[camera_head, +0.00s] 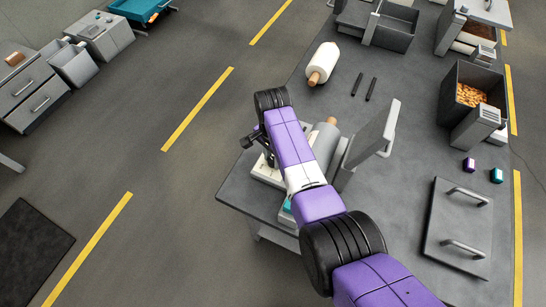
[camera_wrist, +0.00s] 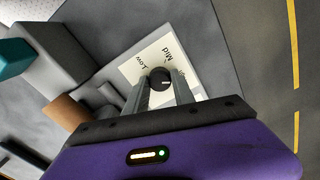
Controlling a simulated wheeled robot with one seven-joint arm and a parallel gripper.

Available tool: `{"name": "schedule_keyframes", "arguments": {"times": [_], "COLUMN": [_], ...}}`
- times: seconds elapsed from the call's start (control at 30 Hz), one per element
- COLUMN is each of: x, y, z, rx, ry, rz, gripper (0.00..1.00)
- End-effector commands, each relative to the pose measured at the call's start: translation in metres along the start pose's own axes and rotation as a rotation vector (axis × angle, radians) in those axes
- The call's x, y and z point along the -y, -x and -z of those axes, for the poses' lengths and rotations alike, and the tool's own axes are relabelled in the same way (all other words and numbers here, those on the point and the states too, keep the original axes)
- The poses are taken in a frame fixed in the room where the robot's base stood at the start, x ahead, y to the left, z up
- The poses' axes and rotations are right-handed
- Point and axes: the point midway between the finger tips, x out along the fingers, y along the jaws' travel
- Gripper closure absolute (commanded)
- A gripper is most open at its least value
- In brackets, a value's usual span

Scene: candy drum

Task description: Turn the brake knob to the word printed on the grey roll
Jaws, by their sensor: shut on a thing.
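The round black brake knob (camera_wrist: 160,76) sits on a pale dial plate (camera_wrist: 181,60) in the wrist view. The words "Low" and "Mid" show on the plate; any further word is hidden by the knob or fingers. A small pale mark shows on the knob, but its exact aim is unclear. My gripper (camera_wrist: 161,82) is shut on the knob, one finger on each side. The grey roll (camera_head: 325,146) with a brown core (camera_head: 332,121) lies beside my arm in the head view. No printed word on it is readable. The core also shows in the wrist view (camera_wrist: 62,112).
A grey upright panel (camera_head: 372,135) stands right of the roll. A white roll (camera_head: 323,62) and two black rods (camera_head: 364,87) lie farther back. A flat plate with handles (camera_head: 459,225) and a dark bin of orange pieces (camera_head: 475,78) are at the right.

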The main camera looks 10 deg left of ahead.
Motion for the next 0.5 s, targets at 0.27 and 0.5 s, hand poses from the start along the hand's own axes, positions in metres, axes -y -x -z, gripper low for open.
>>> {"name": "schedule_keyframes", "arguments": {"times": [0.27, 0.5], "x": [0.0003, 0.0004], "y": [0.0009, 0.0009], "z": [-0.0001, -0.0002], "rx": [0.0, 0.0], "ry": [-0.013, -0.012], "rz": [0.0, 0.0], "gripper": [1.0, 0.6]}}
